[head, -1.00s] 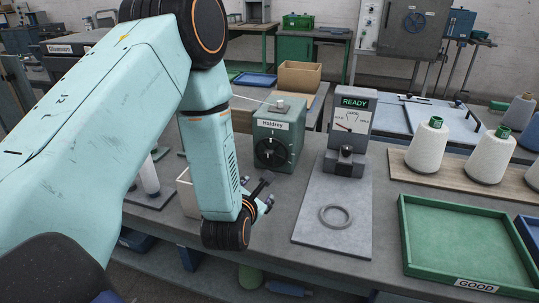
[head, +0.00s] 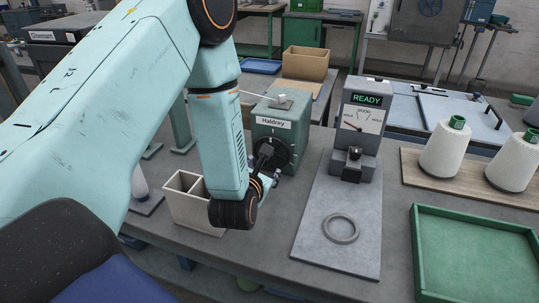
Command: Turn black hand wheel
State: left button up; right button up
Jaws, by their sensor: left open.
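The black hand wheel (head: 281,148) is on the front face of the green box labelled Haldrey (head: 285,104), left of the middle of the bench. My left gripper (head: 266,156) is at the left part of the wheel, with its dark fingers in front of it. The gripper is open. My wrist hides part of it, and I cannot tell whether the fingers touch the wheel. My right gripper is not in view.
A grey gauge stand reading READY (head: 361,115) is on the right, with a grey ring (head: 341,228) on its plate. A beige divided box (head: 186,203) stands left of my wrist. A green tray (head: 475,255) and white yarn cones (head: 446,148) are farther right.

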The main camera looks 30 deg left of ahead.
pick_arm(q)
jog(key=x, duration=0.7)
jog(key=shift+w+f, duration=0.1)
jog(key=shift+w, duration=0.15)
jog(key=shift+w+a, duration=0.1)
jog(key=shift+a, duration=0.05)
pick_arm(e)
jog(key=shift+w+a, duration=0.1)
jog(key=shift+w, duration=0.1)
